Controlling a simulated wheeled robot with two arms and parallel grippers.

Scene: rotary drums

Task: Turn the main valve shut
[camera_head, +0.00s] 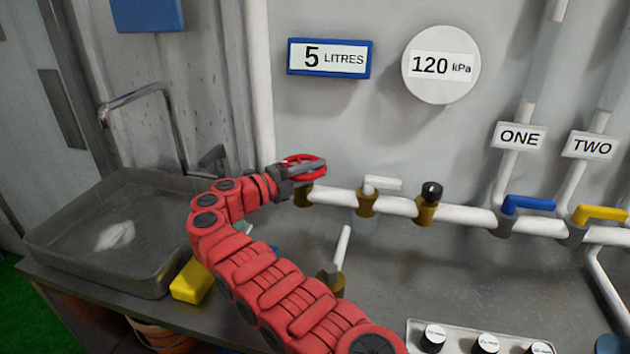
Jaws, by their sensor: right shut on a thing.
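The valve with a red round handwheel (305,160) sits on a brass body at the left end of the white pipe (335,197). I take it as the main valve, though no label on it shows. My right gripper (297,171) reaches it from the left at the end of my red arm and is shut on the wheel's rim. The grey jaws hide part of the wheel. How far the valve is turned cannot be told. My left gripper is not in view.
Along the pipe are a white lever (383,183), a black knob (432,190), a blue lever (530,204) and a yellow lever (600,213). A sink (115,235) and a yellow block (191,281) are at left. A panel with knobs (460,342) lies at front right.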

